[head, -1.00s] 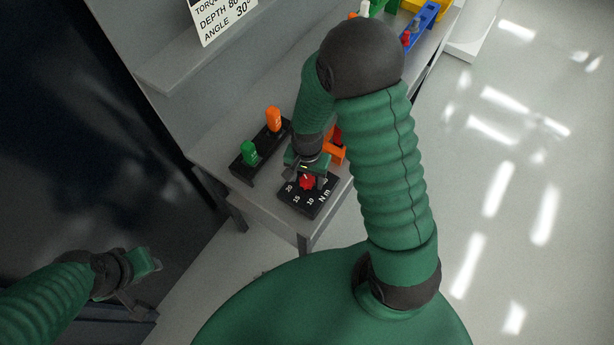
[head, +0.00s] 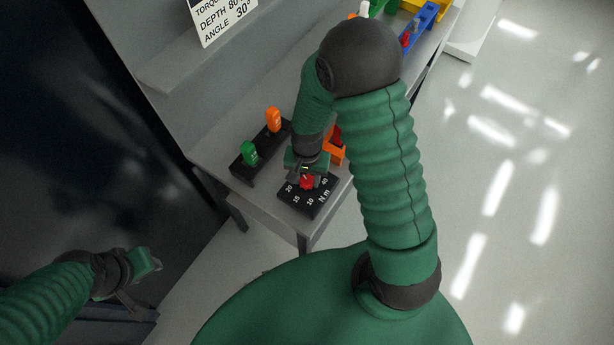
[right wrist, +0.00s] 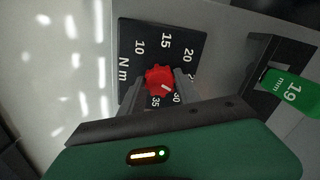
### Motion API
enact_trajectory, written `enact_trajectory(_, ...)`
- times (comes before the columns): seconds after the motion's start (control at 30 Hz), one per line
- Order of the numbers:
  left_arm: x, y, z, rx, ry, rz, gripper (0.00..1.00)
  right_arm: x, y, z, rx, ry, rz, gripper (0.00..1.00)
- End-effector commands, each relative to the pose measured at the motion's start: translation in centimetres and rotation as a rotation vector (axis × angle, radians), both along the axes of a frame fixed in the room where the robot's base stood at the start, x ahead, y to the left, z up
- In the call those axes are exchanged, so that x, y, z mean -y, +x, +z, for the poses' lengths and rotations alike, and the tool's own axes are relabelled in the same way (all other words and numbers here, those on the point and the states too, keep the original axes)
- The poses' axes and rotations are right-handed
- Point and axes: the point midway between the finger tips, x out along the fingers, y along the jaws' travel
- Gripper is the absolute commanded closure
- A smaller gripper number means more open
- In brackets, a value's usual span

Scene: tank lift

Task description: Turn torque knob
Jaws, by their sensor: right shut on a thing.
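The red torque knob (head: 306,182) sits on a black dial plate (head: 297,207) at the front corner of the bench. The plate carries white numbers and "N m". My right gripper (right wrist: 159,81) is shut on the knob, with one finger on each side of it. In the right wrist view the knob's white mark points to the lower right, close to the 30; part of the scale is hidden by the gripper. My left gripper (head: 143,276) is away at the lower left, off the bench and apart from everything; its finger gap is unclear.
A black holder (head: 243,172) with a green piece (head: 250,154) and an orange piece (head: 273,120) stands left of the dial. An orange object (head: 337,151) is partly hidden behind my right arm. Coloured items stand farther back.

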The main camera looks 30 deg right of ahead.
Motion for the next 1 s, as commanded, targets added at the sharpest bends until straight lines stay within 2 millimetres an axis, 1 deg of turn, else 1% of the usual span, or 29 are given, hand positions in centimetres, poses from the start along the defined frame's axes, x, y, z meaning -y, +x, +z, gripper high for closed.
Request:
enact_trajectory(0.3,0.0,0.0,0.8,0.000,0.000,0.000,0.64,0.0,0.2,0.2,0.004,0.000,0.216,1.00)
enact_trajectory(0.5,0.0,0.0,1.1,0.000,0.000,0.000,0.64,0.1,0.2,0.2,0.005,-0.002,0.323,1.00)
enact_trajectory(0.7,0.0,0.0,1.3,0.000,0.000,0.000,0.64,0.1,0.2,0.1,0.006,-0.002,0.384,1.00)
enact_trajectory(1.0,0.0,0.0,1.3,0.000,0.000,0.000,0.64,0.1,0.2,0.1,0.007,-0.001,0.402,1.00)
